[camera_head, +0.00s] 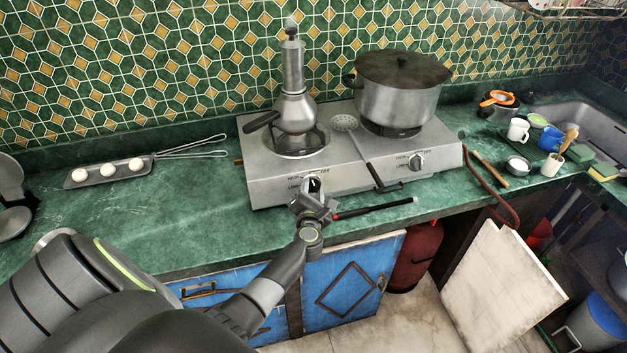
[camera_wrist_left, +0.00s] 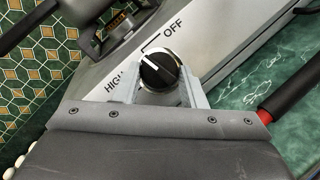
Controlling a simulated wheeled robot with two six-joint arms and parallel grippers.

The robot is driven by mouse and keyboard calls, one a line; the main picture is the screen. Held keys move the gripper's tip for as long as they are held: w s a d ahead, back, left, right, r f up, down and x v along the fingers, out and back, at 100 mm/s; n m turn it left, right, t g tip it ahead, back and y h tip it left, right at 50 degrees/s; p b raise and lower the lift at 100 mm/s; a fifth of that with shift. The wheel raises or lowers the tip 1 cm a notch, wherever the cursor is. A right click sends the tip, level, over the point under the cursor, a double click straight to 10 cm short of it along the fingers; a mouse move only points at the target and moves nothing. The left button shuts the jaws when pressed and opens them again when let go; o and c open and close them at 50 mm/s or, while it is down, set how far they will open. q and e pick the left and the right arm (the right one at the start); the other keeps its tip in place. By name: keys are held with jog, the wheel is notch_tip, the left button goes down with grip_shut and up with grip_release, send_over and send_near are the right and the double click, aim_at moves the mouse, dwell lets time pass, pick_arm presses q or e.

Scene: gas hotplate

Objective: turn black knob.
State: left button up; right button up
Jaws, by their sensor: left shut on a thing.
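The black knob (camera_wrist_left: 159,70) is on the front panel of the silver gas hotplate (camera_head: 262,186), below its left burner. In the left wrist view it is round and black with a silver rim and a white pointer line, with the words HIGH and OFF printed beside it. The pointer lies nearer OFF than HIGH. My left gripper (camera_head: 314,188) is at this knob in the head view, with its fingers (camera_wrist_left: 163,88) on either side of it, shut on it. My right gripper is not in view.
A second knob (camera_head: 416,161) is on the panel's right half. A metal pot (camera_head: 292,110) and a large lidded pot (camera_head: 397,100) stand on the burners. A black stick with a red band (camera_head: 372,208) lies on the green counter (camera_head: 150,220) in front. The counter left of the hotplate is largely clear.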

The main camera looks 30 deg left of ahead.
pick_arm(q)
jog(key=shift+a+r+m+h+p, duration=0.1)
jog(key=shift+r+m+h+p, duration=0.2)
jog(key=shift+m+h+p, duration=0.6)
jog(key=shift+f+m+p, duration=0.15)
jog(key=shift+m+p, duration=0.45)
jog(key=o, duration=1)
